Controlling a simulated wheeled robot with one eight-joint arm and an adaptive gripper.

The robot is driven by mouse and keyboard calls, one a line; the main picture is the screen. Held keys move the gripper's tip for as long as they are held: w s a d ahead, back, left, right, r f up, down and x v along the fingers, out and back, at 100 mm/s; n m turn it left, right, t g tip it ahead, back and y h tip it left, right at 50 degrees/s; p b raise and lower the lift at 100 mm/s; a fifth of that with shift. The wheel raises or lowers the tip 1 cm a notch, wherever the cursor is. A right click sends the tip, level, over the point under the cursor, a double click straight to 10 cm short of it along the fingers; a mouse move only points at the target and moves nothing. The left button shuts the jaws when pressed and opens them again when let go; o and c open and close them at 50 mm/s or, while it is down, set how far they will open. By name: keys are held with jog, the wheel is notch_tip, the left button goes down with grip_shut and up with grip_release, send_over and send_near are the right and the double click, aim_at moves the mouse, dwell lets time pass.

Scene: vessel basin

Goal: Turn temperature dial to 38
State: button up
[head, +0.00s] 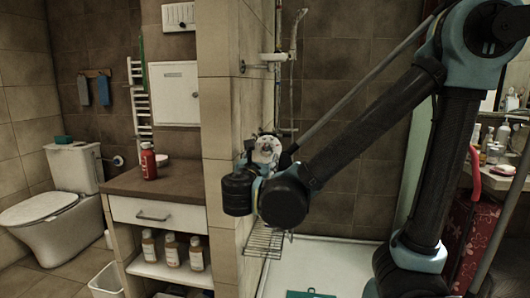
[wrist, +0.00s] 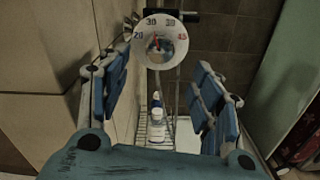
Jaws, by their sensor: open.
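The temperature dial (wrist: 178,56) is a round white disc at the top centre of the wrist view. It is marked 20, 30, 38 and 45, and a small red pointer on it points up, close to the 30. My gripper (wrist: 162,92) is open and empty, with a blue padded finger on each side of the picture. The dial lies ahead of the fingers, in the gap between them and towards its upper part. I see no contact with it. In the head view my wrist hides most of the area around the dial.
A tiled partition wall (head: 222,110) stands close on the left of my arm. A wire rack (head: 264,243) hangs below my wrist, and a bottle (wrist: 157,110) stands there in the wrist view. A counter (head: 130,182) with a red bottle (head: 149,162) is further left.

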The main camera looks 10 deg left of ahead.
aim_at(266, 151)
jog(key=shift+w+a, duration=0.15)
jog(key=shift+w, duration=2.15)
jog(key=shift+w+a, duration=0.15)
jog(key=shift+w, duration=2.15)
jog(key=c, duration=1.1)
